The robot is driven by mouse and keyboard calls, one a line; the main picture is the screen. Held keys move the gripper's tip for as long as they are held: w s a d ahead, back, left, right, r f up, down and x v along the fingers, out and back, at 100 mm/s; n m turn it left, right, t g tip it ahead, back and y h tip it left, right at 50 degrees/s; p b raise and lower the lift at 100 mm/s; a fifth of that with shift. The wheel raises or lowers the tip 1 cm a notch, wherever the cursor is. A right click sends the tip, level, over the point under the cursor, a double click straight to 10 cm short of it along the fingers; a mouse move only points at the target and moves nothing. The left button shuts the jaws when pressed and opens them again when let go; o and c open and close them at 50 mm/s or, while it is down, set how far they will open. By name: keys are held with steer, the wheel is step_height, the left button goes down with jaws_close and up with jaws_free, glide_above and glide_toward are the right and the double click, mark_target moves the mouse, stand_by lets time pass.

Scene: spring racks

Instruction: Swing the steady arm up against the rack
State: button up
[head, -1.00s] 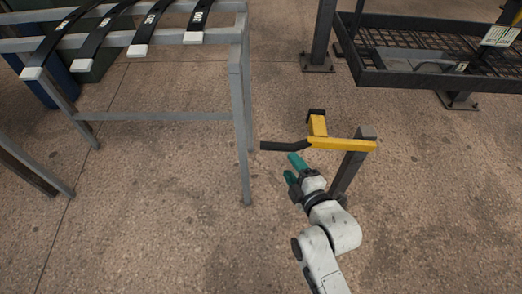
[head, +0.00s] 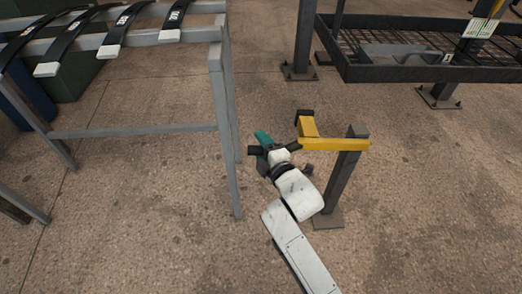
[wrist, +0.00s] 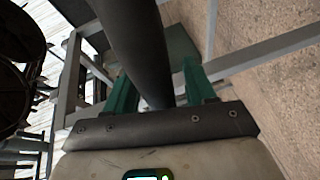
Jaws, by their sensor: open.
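The steady arm (head: 335,145) is a yellow bar on a dark upright post (head: 341,185), with a short yellow branch ending in a black tip. Its black handle (head: 256,150) points left; in the wrist view the thick dark handle (wrist: 133,35) runs down between my teal fingers. My gripper (head: 263,150) is open around the handle, with a finger on either side in the wrist view (wrist: 157,78). Firm contact cannot be told. The grey rack (head: 222,120) stands left of my gripper, apart from the steady arm in the head view.
Black leaf springs with white ends (head: 118,35) lie over the grey rack. A dark mesh-shelf rack (head: 400,74) stands at the back right on bolted feet. Dark bins (head: 72,80) stand behind the grey rack. Bare floor (head: 160,220) lies in front.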

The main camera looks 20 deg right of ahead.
steer(key=shift+w, duration=0.2)
jaws_close()
stand_by(0.5)
